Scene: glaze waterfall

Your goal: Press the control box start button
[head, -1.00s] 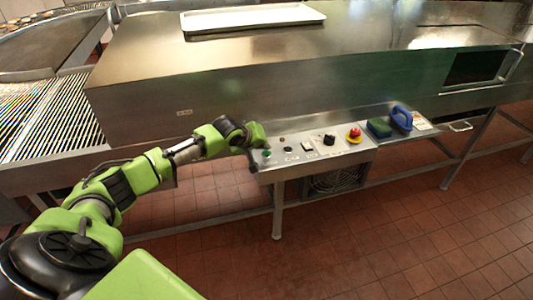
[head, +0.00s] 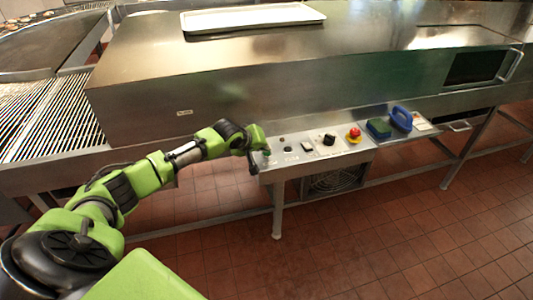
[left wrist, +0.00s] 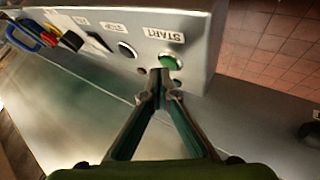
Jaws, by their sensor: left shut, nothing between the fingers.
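The control box (head: 318,160) is a pale metal panel on the front of the steel machine, with a row of controls. In the left wrist view the round green start button (left wrist: 171,61) sits beside a white START label (left wrist: 163,35). My left gripper (left wrist: 160,74) is shut and empty, its fingertips at the button's lower left edge. I cannot tell if they touch it. In the head view my left gripper (head: 264,153) is over the panel's left end and hides most of the button. My right gripper is not in view.
A dark button (left wrist: 127,49) with a STOP label is next to the start button. Further along are a black knob (head: 330,139), a red emergency button (head: 354,134), a green sponge (head: 379,128) and a blue-handled item (head: 401,118). A white tray (head: 253,18) lies on the machine.

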